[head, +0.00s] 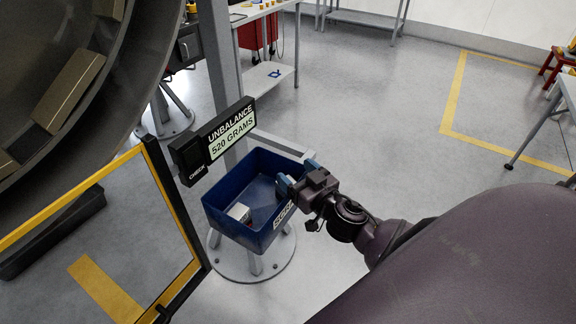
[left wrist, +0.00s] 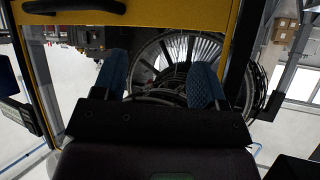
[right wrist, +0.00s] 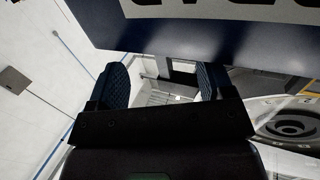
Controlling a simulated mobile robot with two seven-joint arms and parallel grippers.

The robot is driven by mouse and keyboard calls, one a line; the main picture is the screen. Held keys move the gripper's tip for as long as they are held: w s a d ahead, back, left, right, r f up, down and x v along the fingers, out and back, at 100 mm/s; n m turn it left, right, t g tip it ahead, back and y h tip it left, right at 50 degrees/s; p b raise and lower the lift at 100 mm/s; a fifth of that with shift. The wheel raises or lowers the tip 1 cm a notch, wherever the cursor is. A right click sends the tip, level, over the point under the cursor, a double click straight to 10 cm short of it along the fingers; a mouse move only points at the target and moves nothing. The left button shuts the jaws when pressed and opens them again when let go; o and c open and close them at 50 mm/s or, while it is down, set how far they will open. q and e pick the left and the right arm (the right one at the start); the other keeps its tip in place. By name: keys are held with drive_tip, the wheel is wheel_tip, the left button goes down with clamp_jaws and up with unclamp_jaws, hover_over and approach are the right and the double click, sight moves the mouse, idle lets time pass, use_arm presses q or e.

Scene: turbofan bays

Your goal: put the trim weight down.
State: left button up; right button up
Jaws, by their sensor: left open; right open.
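A small pale grey block (head: 239,212) lies in the left part of the blue bin (head: 228,227); I cannot tell whether it is the trim weight. The bin's front label is partly hidden and starts "SCRA". My right gripper (head: 297,175) is at the bin's right rim, its blue fingers apart with nothing seen between them. In the right wrist view, its fingers (right wrist: 160,85) are spread below the bin's dark blue wall (right wrist: 180,32). My left gripper, outside the head view, shows open and empty in the left wrist view (left wrist: 158,80), with a bladed fan (left wrist: 180,50) beyond.
A display (head: 228,130) reads "UNBALANCE 520 GRAMS", with a "CHECK" button (head: 190,158) beside it. A yellow-framed clear panel (head: 165,190) stands left of the bin. The large engine casing (head: 150,70) fills the upper left.

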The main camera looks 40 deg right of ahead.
drive_tip(key=s+b, duration=0.1)
drive_tip(key=s, duration=0.6)
use_arm(q)
drive_tip(key=shift+s+f, duration=0.15)
drive_tip(key=shift+f, duration=0.65)
use_arm(e)
drive_tip(key=s+a+f+g, duration=0.2)
drive_tip(key=s+f+g, duration=0.1)
drive_tip(key=f, duration=0.6)
drive_tip(key=s+a+f+n+g, duration=0.1)
drive_tip(key=s+a+f+g, duration=0.2)
drive_tip(key=f, duration=0.6)
drive_tip(key=shift+s+a+f, duration=0.15)
drive_tip(key=shift+s+a, duration=0.05)
drive_tip(key=shift+s, duration=0.6)
use_arm(q)
drive_tip(key=shift+s+f, duration=0.1)
drive_tip(key=shift+s, duration=0.15)
